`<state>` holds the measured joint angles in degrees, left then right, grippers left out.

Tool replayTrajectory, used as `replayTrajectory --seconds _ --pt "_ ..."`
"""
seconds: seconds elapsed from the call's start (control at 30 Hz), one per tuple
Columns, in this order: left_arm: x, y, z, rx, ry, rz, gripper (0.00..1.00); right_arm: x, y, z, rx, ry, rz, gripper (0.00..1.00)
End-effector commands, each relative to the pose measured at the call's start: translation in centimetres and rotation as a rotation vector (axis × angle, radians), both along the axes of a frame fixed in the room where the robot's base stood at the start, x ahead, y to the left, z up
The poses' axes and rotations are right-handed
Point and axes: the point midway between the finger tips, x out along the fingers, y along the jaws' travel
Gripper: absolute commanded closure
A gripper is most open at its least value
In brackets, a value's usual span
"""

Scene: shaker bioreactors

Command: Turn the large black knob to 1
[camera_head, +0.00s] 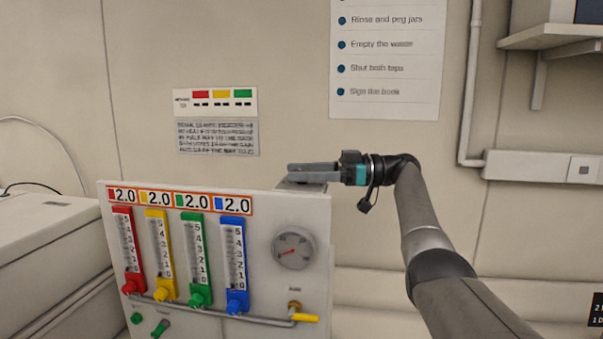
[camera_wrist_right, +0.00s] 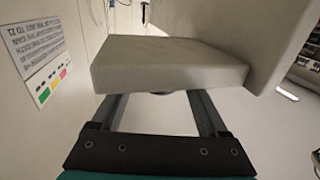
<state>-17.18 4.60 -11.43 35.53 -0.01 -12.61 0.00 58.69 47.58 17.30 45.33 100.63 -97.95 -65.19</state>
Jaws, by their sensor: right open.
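I make out no large black knob in the head view. A small dark shape (camera_wrist_right: 161,94) shows under the edge of a pale block (camera_wrist_right: 165,68) in the right wrist view, and I cannot tell what it is. My right gripper (camera_head: 291,173) is open at the top right corner of the white flowmeter panel (camera_head: 262,290). In the right wrist view its fingers (camera_wrist_right: 160,103) are spread wide and their tips pass out of sight behind the pale block. I cannot tell whether they touch it. My left gripper is not in view.
The panel carries red (camera_head: 127,250), yellow (camera_head: 161,255), green (camera_head: 195,258) and blue flowmeters (camera_head: 233,265) under 2.0 labels, a round gauge (camera_head: 293,248) and a yellow-handled valve (camera_head: 305,317). A white cabinet (camera_head: 45,235) stands left. A wall shelf (camera_head: 550,36) is upper right.

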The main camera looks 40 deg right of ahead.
Motion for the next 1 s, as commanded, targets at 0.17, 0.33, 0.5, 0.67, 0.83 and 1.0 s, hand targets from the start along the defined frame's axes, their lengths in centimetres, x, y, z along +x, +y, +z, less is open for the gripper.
replayTrajectory --seconds 0.17,0.33,0.5,0.67,0.83,1.0 --pt "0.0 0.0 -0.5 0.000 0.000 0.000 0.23 -0.9 -1.3 0.0 0.001 -0.002 -0.004 0.23" --pt "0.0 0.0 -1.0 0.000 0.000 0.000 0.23 -2.5 -3.3 0.0 0.002 -0.001 -0.003 0.23" --pt "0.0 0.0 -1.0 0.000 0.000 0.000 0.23 -3.6 -4.8 0.1 0.001 0.000 -0.002 0.23" --pt "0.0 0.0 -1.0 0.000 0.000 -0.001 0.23 -4.3 -5.5 0.1 0.000 0.000 -0.001 0.23" --pt "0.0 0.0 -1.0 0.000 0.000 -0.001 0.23 -4.6 -5.9 0.0 0.000 0.001 0.001 0.23" --pt "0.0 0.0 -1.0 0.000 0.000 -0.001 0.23 -4.7 -5.9 -0.1 -0.001 0.002 0.001 0.23"
